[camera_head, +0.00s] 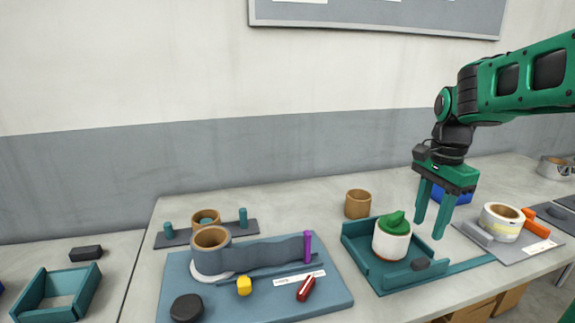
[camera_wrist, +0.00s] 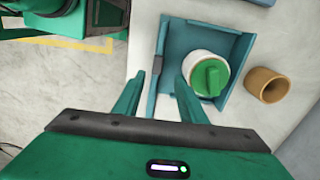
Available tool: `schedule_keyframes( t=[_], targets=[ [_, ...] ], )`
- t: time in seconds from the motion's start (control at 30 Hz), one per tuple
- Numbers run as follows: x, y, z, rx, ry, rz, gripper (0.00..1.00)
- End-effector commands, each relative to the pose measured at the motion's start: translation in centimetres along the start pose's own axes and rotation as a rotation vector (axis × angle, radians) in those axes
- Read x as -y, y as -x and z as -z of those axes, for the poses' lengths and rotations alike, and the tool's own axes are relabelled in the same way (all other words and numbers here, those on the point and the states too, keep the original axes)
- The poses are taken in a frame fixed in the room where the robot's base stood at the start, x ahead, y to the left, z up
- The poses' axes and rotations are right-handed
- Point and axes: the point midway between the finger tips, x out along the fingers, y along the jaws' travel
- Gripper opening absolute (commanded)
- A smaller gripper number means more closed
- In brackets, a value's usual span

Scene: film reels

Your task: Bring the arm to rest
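My gripper (camera_head: 430,216) hangs from my green arm above the right side of the teal tray. Its two green fingers point down and stand apart, with nothing between them. In the wrist view my gripper (camera_wrist: 155,95) also shows apart fingers, and the tray is just beyond them. A white jar (camera_head: 391,243) with a green knobbed lid (camera_head: 395,223) stands upright in the teal tray (camera_head: 352,232), left of the fingers and apart from them. The jar (camera_wrist: 192,66) and its green lid (camera_wrist: 211,77) also show in the wrist view.
A brown ring (camera_head: 358,204) stands behind the tray. A pale roll (camera_head: 500,222) and an orange block (camera_head: 536,228) lie on a grey board to the right. A blue board (camera_head: 180,278) with a grey strip and small pieces lies left. The space above the table is free.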

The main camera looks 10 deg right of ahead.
Motion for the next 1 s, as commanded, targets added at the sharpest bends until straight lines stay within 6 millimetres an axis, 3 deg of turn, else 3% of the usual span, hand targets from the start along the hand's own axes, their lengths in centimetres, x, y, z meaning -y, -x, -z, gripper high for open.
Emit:
schedule_keyframes(
  t=[0.17, 0.4, 0.6, 0.77, 1.0],
  targets=[
    [-4.0, -0.9, 0.0, 0.003, 0.154, 0.000, 0.38],
    [-12.7, -3.9, -0.6, 0.007, 0.533, 0.000, 0.38],
    [-17.7, -6.3, -1.5, 0.012, 0.778, -0.002, 0.38],
    [-19.4, -7.2, -1.9, 0.014, 0.870, -0.002, 0.38],
    [-19.6, -7.3, -2.0, 0.014, 0.884, -0.003, 0.38]
  ],
)
